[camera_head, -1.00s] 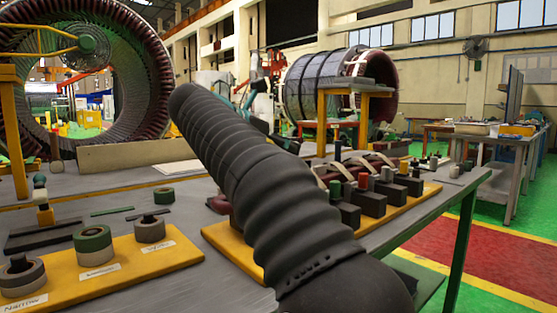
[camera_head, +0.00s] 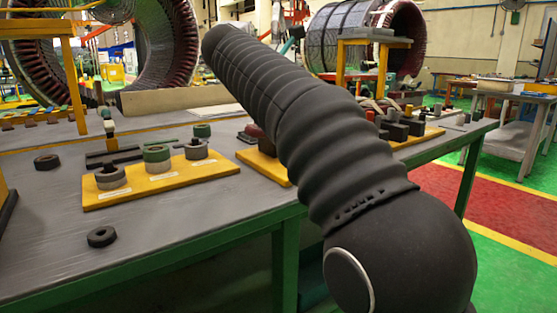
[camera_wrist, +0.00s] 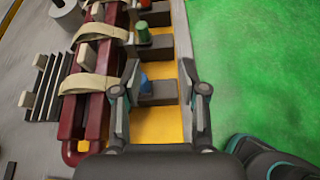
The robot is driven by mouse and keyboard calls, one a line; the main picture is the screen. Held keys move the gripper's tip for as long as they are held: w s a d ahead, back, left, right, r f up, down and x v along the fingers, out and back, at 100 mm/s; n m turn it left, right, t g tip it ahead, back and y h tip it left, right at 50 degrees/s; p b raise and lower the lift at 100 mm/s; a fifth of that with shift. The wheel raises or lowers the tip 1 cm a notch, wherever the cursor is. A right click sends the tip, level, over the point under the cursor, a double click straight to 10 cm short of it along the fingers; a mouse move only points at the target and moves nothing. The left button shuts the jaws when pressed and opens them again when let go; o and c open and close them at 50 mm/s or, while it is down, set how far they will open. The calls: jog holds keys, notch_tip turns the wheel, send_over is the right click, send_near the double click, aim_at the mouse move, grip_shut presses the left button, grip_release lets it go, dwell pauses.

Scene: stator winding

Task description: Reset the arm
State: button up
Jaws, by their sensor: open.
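My gripper (camera_wrist: 160,85) is in the wrist view, its two fingers spread apart and nothing held between them. It is above a yellow board (camera_wrist: 158,124) that carries dark blocks, one with a blue peg (camera_wrist: 144,83) and one with a green peg (camera_wrist: 142,31). The blue-peg block lies between the fingers in the picture; the height above it is hard to tell. My black ribbed arm (camera_head: 335,140) crosses the middle of the head view and reaches up to the left. The gripper itself does not show in the head view.
A dark red coil with cream straps (camera_wrist: 89,83) lies left of the fingers. Green floor (camera_wrist: 255,70) is at right. The workbench (camera_head: 200,225) holds a yellow board with tape rolls (camera_head: 160,187) and a loose black ring (camera_head: 101,236). Large stators stand behind.

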jog(key=s+d+f+m+g+y, duration=0.1)
jog(key=s+d+f+m+y, duration=0.2)
jog(key=s+d+f+m, duration=0.3)
jog(key=s+d+f+m+g+y, duration=0.1)
jog(key=s+d+f+m+y, duration=0.2)
jog(key=s+f, duration=0.45)
jog(key=s+f+m+y, duration=0.4)
jog(key=s+f+m, duration=1.1)
jog(key=s+f, duration=0.4)
jog(key=shift+a+f+m, duration=0.25)
jog(key=shift+f+m, duration=0.05)
jog(key=shift+f, duration=0.4)
